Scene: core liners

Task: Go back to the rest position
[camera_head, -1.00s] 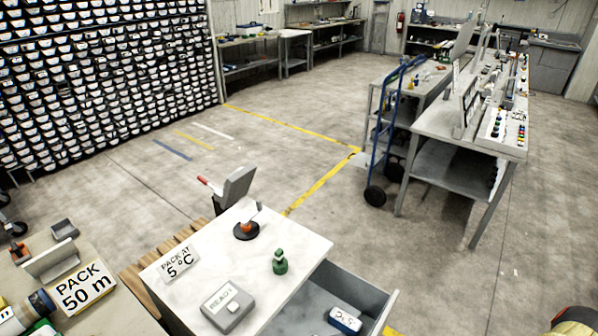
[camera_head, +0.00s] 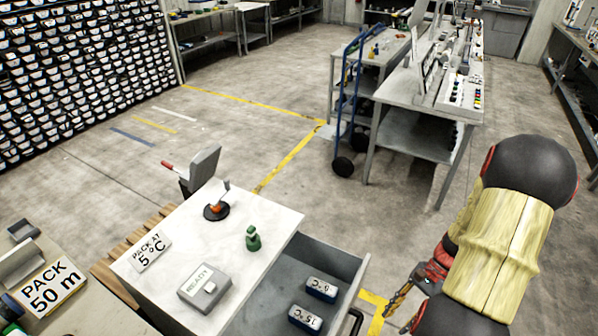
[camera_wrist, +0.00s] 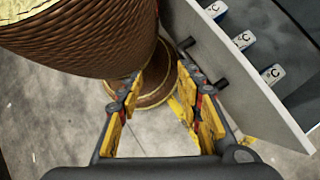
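My gripper (camera_wrist: 165,75) is open and empty in the wrist view, its two yellow-padded fingers apart. It also shows in the head view (camera_head: 392,308), low at the right of the open drawer, partly hidden by my yellow-sleeved arm. In the wrist view, the drawer's front panel (camera_wrist: 245,85), with two black handle stubs, lies just right of the fingers. I cannot tell whether they touch.
The open drawer (camera_head: 335,258) holds blue-and-white °C blocks (camera_head: 321,288). The white cabinet top (camera_head: 215,240) carries a READY box (camera_head: 204,287), a green bottle (camera_head: 253,238) and a lever switch (camera_head: 216,210). A blue hand truck (camera_head: 345,110) stands beyond; open floor lies between.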

